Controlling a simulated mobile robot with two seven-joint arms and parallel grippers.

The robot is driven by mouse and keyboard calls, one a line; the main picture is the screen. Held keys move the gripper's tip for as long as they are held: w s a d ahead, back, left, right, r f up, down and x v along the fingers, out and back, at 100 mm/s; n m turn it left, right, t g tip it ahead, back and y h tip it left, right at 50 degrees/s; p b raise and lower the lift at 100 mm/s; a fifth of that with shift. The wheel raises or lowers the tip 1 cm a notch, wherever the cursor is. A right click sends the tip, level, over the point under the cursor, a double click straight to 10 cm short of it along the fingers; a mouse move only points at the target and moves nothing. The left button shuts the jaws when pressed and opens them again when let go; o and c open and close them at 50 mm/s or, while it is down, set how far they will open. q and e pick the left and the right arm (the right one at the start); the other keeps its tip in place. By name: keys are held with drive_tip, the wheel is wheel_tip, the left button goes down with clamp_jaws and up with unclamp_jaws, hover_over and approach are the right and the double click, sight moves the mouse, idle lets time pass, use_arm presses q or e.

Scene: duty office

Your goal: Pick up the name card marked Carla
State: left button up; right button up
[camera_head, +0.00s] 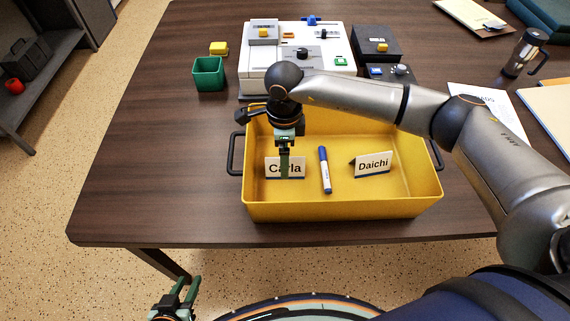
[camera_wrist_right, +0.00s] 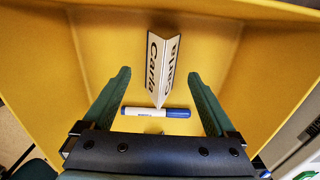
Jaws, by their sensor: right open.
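The Carla name card (camera_head: 272,168) is a white folded tent card standing in the left part of the yellow tray (camera_head: 345,209). In the right wrist view the card (camera_wrist_right: 155,60) lies in line with the gap between my fingers. My right gripper (camera_head: 285,165) points down over the tray, and its finger hides the middle of the name. The right wrist view shows its fingers (camera_wrist_right: 160,76) wide open with nothing gripped. My left gripper (camera_head: 186,287) is away at the lower left, below the table edge, fingers apart and empty.
A blue-and-white marker (camera_head: 325,170) lies beside the card; it also shows in the right wrist view (camera_wrist_right: 156,112). A Daichi card (camera_head: 373,164) stands to its right. A green box (camera_head: 209,75) and white device (camera_head: 322,60) stand behind. The table's left side is clear.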

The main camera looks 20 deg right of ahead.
drive_tip(key=shift+w+d+f, duration=0.1)
drive_tip(key=shift+f, duration=1.85)
drive_tip(key=c, duration=1.4)
